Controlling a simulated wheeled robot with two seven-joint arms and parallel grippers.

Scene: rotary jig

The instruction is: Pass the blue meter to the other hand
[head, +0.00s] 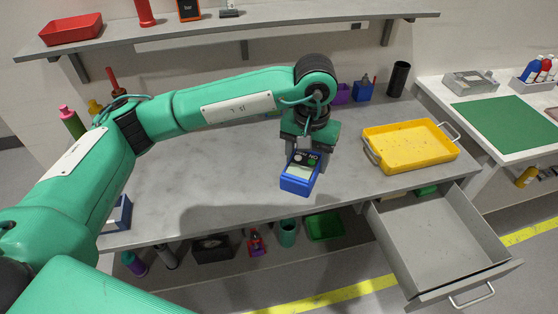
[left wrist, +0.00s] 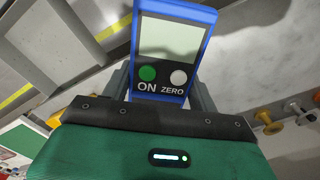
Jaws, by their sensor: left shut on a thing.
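The blue meter (head: 299,182) has a pale screen, a green button and a white button marked ON and ZERO. My left gripper (head: 304,160) is shut on its button end and holds it above the grey workbench, screen end toward the front edge. In the left wrist view the meter (left wrist: 172,50) sits between the two grey fingers (left wrist: 160,90), its face toward the camera. My right gripper is in neither view.
A yellow tray (head: 408,138) with wire handles stands on the bench (head: 190,180) at the right. An open, mostly empty grey drawer (head: 440,240) juts out below it. A black cylinder (head: 398,79) stands at the back. The middle of the bench is clear.

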